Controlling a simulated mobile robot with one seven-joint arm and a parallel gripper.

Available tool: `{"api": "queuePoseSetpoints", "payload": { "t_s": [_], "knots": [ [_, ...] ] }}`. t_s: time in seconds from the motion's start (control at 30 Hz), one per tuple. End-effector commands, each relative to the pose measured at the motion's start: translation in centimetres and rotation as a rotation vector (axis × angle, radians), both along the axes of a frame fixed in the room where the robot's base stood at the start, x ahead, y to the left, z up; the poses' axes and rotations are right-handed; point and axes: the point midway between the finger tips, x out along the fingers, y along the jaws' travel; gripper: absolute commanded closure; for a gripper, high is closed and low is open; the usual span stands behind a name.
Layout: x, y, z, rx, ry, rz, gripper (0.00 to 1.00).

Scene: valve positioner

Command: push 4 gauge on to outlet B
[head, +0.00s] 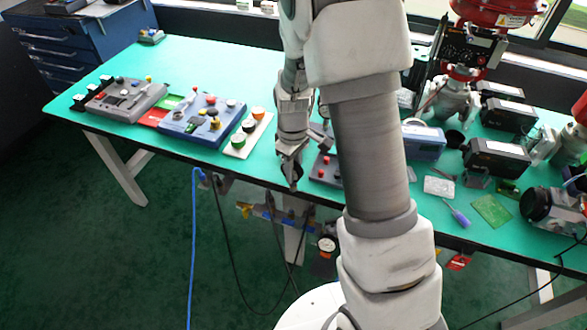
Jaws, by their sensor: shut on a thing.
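My gripper (291,182) points down near the front edge of the table, left of my thick arm link. It is shut on a small dark round thing (296,169), which looks like a gauge; its face and number cannot be read. A grey block with red and dark knobs (325,169) stands just right of the gripper, partly hidden behind my arm. A small round dial (324,111) shows behind the wrist, also partly covered. I cannot make out outlet B or its label; it may be hidden by my arm.
Control boxes (203,119) and a pad with colored round buttons (247,134) stand left of the gripper on the green table (195,58). Black boxes (496,158), a screwdriver (456,212) and a red-topped valve (462,95) crowd the right. Cables and a gauge (327,244) hang below the front edge.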

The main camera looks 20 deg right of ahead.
Motion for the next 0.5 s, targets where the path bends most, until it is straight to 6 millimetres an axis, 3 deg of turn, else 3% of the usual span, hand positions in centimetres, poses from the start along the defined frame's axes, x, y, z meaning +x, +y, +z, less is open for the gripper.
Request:
{"api": "queuePoseSetpoints", "payload": {
  "t_s": [0.03, 0.3, 0.5],
  "knots": [
    [0.1, 0.0, -1.1, 0.001, 0.001, 0.082, 1.00],
    [0.7, 0.0, -3.6, 0.004, 0.000, 0.540, 1.00],
    [0.9, 0.0, -4.6, 0.006, -0.002, 0.740, 1.00]
  ]
}}
